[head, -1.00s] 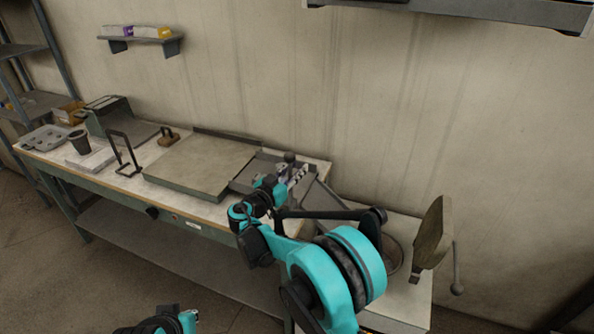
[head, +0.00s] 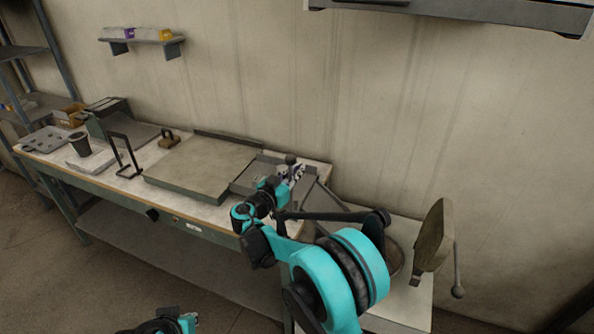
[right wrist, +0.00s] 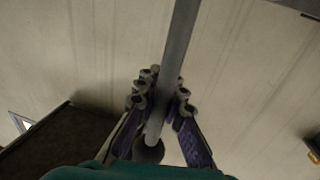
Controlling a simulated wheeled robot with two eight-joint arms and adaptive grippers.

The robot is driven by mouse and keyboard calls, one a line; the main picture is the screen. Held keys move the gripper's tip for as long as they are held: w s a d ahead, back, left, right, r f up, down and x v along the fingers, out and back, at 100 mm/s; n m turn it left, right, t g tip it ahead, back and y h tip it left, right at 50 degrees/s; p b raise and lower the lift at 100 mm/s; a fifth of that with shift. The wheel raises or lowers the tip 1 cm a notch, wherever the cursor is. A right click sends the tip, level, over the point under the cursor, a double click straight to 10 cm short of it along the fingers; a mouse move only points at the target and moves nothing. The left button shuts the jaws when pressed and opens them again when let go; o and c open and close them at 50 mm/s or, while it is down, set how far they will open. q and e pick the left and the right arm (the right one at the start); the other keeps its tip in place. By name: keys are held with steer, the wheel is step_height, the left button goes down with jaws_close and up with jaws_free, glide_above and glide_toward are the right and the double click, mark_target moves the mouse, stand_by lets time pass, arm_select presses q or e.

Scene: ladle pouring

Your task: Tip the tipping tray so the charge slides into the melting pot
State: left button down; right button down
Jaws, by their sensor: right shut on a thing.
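The grey tipping tray (head: 245,184) sits at the right end of the bench and looks level; my right arm hides part of it. I cannot make out the charge on it. My right gripper (head: 293,172) is at the tray's right side, shut on a grey handle bar with a ball knob (head: 291,159). In the right wrist view the bar (right wrist: 178,60) runs between the fingers. The melting pot (head: 396,258) is right of the bench, mostly hidden behind my right arm. My left gripper (head: 175,322) shows only partly at the bottom edge.
An upright round lid (head: 434,236) with a ball-ended lever stands at the pot's right. A wide flat slab (head: 200,168) lies left of the tray. A black wire stand (head: 122,155) and a dark cup (head: 79,144) are farther left on the bench.

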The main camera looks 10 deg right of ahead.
steer(key=shift+s+d, duration=0.15)
steer(key=shift+d, duration=0.15)
steer(key=s+d+f+m+b, duration=0.1)
steer(key=s+d+f+m, duration=0.1)
steer(key=d+m, duration=0.1)
steer(key=s+d+f+m+y, duration=0.1)
steer(key=s+d+f+m, duration=0.2)
steer(key=d, duration=0.3)
steer(key=shift+s+d+m+g+b, duration=0.3)
steer(key=shift+m+b, duration=0.05)
steer(key=shift+m, duration=0.25)
steer(key=shift+s+f, duration=0.1)
stand_by(0.6)
steer(key=c, duration=1.9)
jaws_free()
steer(key=shift+o, duration=1)
steer(key=shift+d, duration=0.15)
